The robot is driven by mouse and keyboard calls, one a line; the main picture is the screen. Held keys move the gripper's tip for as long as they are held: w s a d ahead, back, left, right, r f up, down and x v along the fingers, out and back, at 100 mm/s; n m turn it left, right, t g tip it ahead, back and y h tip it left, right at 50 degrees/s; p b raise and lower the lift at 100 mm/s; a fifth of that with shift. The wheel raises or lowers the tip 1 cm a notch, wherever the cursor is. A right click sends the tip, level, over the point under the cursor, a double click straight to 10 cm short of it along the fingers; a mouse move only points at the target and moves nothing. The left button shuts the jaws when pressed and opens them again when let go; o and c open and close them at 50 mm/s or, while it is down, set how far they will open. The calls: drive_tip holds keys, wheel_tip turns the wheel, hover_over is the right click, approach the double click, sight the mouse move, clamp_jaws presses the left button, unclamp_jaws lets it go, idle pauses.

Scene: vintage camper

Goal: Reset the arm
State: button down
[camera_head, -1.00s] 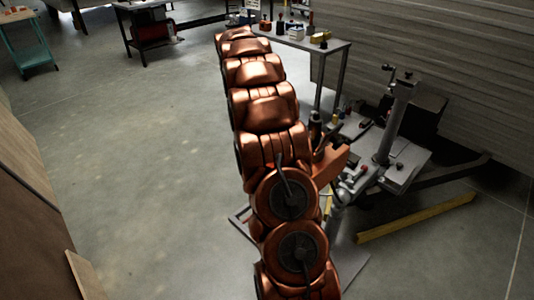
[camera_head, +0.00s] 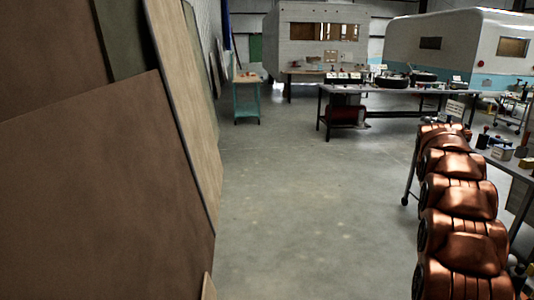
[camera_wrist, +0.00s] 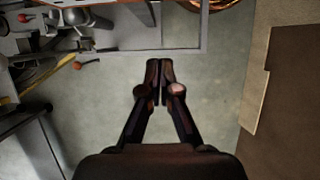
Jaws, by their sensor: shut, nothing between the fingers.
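My gripper (camera_wrist: 160,72) shows in the wrist view with its two dark fingers together and nothing between them. It hangs over bare grey concrete floor, clear of the things around it. In the head view my copper-coloured arm rises along the right edge. The gripper itself cannot be made out there.
Large brown and wooden panels (camera_head: 95,200) lean along the left; panels also show at the right of the wrist view (camera_wrist: 285,95). A metal frame with tools (camera_wrist: 120,38) lies upper left there. A long workbench (camera_head: 395,89) stands ahead. The middle floor (camera_head: 310,190) is free.

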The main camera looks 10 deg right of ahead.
drive_tip(key=s+a+r+p, duration=0.1)
drive_tip(key=s+a+r, duration=0.2)
drive_tip(key=a, duration=0.4)
drive_tip(key=s+a+r+t+p, duration=0.1)
drive_tip(key=s+a+r+p, duration=0.1)
drive_tip(key=s+a+r, duration=0.3)
drive_tip(key=s+a+r+p, duration=0.1)
drive_tip(key=s+a, duration=0.1)
drive_tip(key=a, duration=0.6)
drive_tip(key=s+a+f+t+p, duration=0.1)
drive_tip(key=s+a+p, duration=0.1)
drive_tip(key=s+a, duration=0.4)
drive_tip(key=s+a+f+p, duration=0.1)
drive_tip(key=s+a, duration=0.5)
drive_tip(key=s, duration=0.7)
drive_tip(key=shift+t+p, duration=0.4)
drive_tip(key=shift+p, duration=0.05)
